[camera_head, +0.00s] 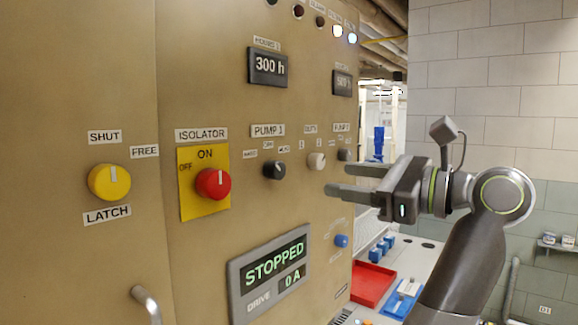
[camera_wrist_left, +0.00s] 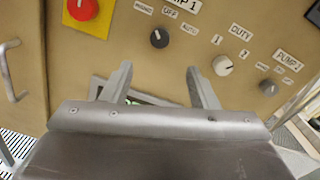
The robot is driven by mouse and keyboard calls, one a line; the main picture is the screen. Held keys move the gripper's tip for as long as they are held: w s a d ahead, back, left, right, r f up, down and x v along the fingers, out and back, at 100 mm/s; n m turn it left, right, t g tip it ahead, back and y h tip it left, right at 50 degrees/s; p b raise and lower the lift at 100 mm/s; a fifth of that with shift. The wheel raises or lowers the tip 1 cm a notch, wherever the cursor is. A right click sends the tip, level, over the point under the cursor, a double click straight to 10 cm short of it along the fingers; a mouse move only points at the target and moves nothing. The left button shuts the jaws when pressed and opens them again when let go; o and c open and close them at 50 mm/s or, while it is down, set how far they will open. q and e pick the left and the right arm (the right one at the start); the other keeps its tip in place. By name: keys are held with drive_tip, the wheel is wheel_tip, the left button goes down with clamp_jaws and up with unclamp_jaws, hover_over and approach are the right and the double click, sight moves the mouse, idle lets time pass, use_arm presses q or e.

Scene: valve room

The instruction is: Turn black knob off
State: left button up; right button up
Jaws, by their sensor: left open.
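The black knob (camera_head: 274,169) sits under the PUMP 1 label on the beige panel, with HAND, OFF and AUTO marks around it. It also shows in the left wrist view (camera_wrist_left: 159,38), above the gap between my fingers. Its pointer is too small to read surely. My left gripper (camera_head: 335,180) is open and empty, in front of the panel and to the right of the knob in the head view. Its two fingers (camera_wrist_left: 158,70) are spread and apart from the knob. My right gripper is not in view.
A red isolator knob (camera_head: 213,184) on a yellow plate and a yellow knob (camera_head: 110,182) lie to the left. A pale DUTY knob (camera_head: 317,161) and a dark grey PUMP 2 knob (camera_head: 345,155) are to the right. A STOPPED display (camera_head: 270,270) is below.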

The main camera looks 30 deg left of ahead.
sight(281, 170)
use_arm(q)
drive_tip(key=a+p, duration=0.1)
drive_tip(key=a, duration=0.2)
drive_tip(key=a+p, duration=0.1)
drive_tip(key=a, duration=0.3)
drive_tip(key=a+p, duration=0.2)
drive_tip(key=a, duration=0.2)
drive_tip(key=shift+w+a+r, duration=0.1)
drive_tip(key=shift+w+a, duration=0.15)
drive_tip(key=shift+w, duration=0.05)
drive_tip(key=shift+a, duration=0.4)
drive_tip(key=c, duration=1)
